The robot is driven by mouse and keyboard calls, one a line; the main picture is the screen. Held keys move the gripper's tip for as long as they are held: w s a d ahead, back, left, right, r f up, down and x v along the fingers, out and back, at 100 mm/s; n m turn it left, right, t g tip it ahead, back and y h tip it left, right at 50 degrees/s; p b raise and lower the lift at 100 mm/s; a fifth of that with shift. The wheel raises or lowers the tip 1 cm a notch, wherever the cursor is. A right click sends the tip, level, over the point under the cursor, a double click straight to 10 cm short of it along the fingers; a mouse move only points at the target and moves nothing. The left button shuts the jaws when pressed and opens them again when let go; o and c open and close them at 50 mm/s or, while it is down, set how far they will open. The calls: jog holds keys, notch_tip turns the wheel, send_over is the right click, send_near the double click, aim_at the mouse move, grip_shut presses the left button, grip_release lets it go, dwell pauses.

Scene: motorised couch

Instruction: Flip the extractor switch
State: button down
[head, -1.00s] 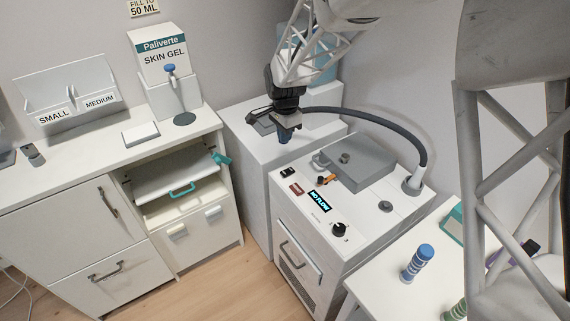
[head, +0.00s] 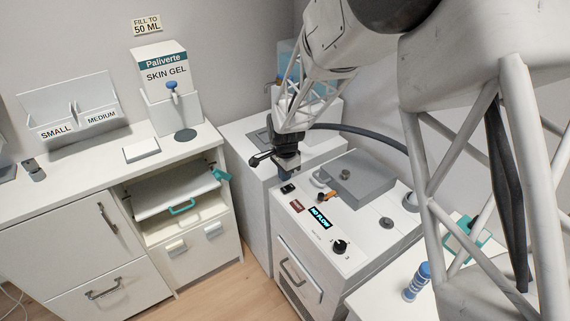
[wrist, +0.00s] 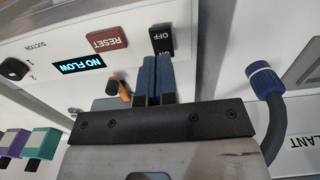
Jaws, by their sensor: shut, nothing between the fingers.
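The extractor unit (head: 375,235) is a white cabinet with a control panel on top. Its black rocker switch (wrist: 162,38) is marked OFF and ON in the wrist view, and it also shows in the head view (head: 288,188). My gripper (wrist: 152,58) has its two blue fingers together, empty, with the tips at the lower edge of the switch. Whether they touch it I cannot tell. In the head view my gripper (head: 284,176) is just behind the switch. The display (wrist: 79,65) reads NO FLOW.
A red RESET button (wrist: 107,41), an orange lever (wrist: 118,88) and a black suction knob (wrist: 14,69) are near the switch. A grey lid (head: 357,178) and dark hose (head: 365,132) lie behind. A side table (head: 375,300) holds a blue-capped bottle (head: 417,280).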

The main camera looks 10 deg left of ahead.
aim_at(285, 189)
jog(key=shift+f, duration=2.35)
